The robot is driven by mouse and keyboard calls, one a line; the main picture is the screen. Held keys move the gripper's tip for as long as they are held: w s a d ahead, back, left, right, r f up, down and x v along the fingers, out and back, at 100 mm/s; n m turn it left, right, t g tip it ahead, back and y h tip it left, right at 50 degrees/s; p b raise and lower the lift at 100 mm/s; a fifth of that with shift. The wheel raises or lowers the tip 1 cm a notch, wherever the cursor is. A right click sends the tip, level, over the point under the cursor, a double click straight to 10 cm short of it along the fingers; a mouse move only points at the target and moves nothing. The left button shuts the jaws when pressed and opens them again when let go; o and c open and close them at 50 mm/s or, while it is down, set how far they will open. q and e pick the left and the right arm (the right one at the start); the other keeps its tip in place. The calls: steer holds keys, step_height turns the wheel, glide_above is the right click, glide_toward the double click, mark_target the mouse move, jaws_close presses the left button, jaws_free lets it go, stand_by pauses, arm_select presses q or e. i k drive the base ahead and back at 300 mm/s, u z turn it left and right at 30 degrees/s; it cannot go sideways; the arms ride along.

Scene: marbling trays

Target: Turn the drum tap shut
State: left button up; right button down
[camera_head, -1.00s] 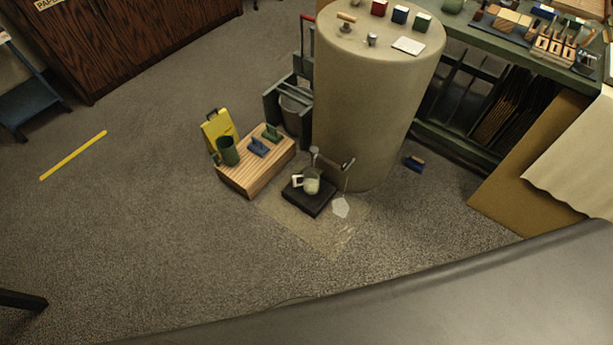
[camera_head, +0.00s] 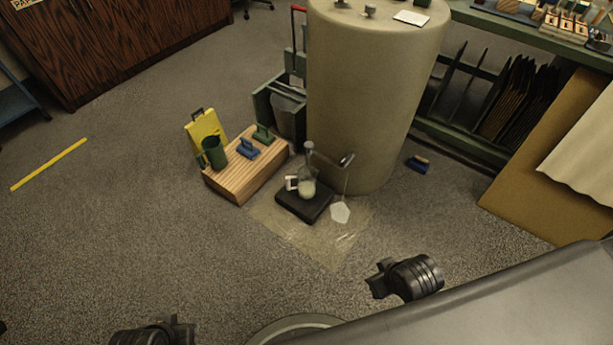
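The drum (camera_head: 362,105) is a tall beige cylinder standing on the floor in the upper middle. Its tap (camera_head: 325,160) sticks out low on the front, with a dark lever end (camera_head: 347,159) at the right and a grey end at the left. A thin line runs from the lever down to a white tag (camera_head: 340,212). A glass vessel with pale contents (camera_head: 307,188) stands below the tap on a black block (camera_head: 290,203). My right gripper (camera_head: 376,281) is low in front of the drum, well apart from the tap. My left gripper (camera_head: 180,328) is partly cut off at the bottom edge. Neither gripper's finger gap shows clearly.
A slatted wooden crate (camera_head: 232,185) with a green mug (camera_head: 214,152), blue and green tools, and a yellow sign (camera_head: 203,128) stands left of the tap. A clear sheet (camera_head: 328,248) lies under the block. A blue brush (camera_head: 417,164) lies right of the drum. Open carpet is at left.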

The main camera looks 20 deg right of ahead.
mark_target(344, 162)
steer(key=z, duration=2.85)
steer(key=i, duration=0.5)
steer(key=u, duration=1.15)
